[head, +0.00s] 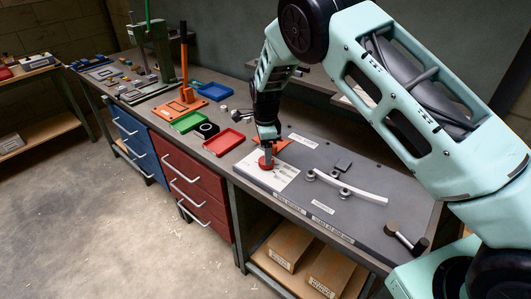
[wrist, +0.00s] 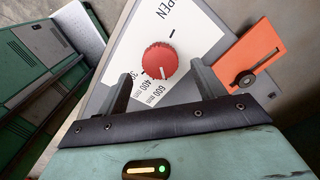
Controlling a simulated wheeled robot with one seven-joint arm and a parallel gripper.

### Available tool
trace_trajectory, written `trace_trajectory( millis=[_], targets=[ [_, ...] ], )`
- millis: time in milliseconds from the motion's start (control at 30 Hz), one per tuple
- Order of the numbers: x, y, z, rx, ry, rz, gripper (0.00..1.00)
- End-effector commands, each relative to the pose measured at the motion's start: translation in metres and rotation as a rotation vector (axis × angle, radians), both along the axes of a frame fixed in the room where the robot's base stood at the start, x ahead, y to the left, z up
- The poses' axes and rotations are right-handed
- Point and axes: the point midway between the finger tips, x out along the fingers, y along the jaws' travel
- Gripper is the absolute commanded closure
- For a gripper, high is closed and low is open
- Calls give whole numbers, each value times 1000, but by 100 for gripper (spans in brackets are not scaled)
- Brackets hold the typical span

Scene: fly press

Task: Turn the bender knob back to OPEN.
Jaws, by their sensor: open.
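The red bender knob (wrist: 160,60) sits on a white dial plate (wrist: 196,28) in the wrist view. Its pale pointer mark faces the lower edge, by the 600 mm label; a tick by the partly cropped OPEN label is on the opposite side. In the head view the knob (head: 266,162) is at the left end of the grey bender bed (head: 330,220). My gripper (wrist: 163,88) is open, pointing at the dial, its fingers to either side of the knob in the picture. It also shows above the knob in the head view (head: 267,150). Finger contact cannot be told.
A curved pale strip (head: 352,188) rests among rollers on the bed. A red tray (head: 224,142) and green tray (head: 188,122) stand farther left on the bench.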

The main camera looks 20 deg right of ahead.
Motion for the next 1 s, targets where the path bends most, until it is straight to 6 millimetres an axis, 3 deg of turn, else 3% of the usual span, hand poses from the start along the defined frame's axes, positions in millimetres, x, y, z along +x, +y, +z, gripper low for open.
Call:
trace_trajectory(
  millis=[300,600,633,800,1000],
  targets=[
    [0,0,-33,1,0,0,31],
    [0,0,-36,1,-1,0,31],
    [0,0,-36,1,-1,0,34],
    [0,0,-36,1,-1,0,76],
    [0,0,-36,0,-1,6,76]
  ],
)
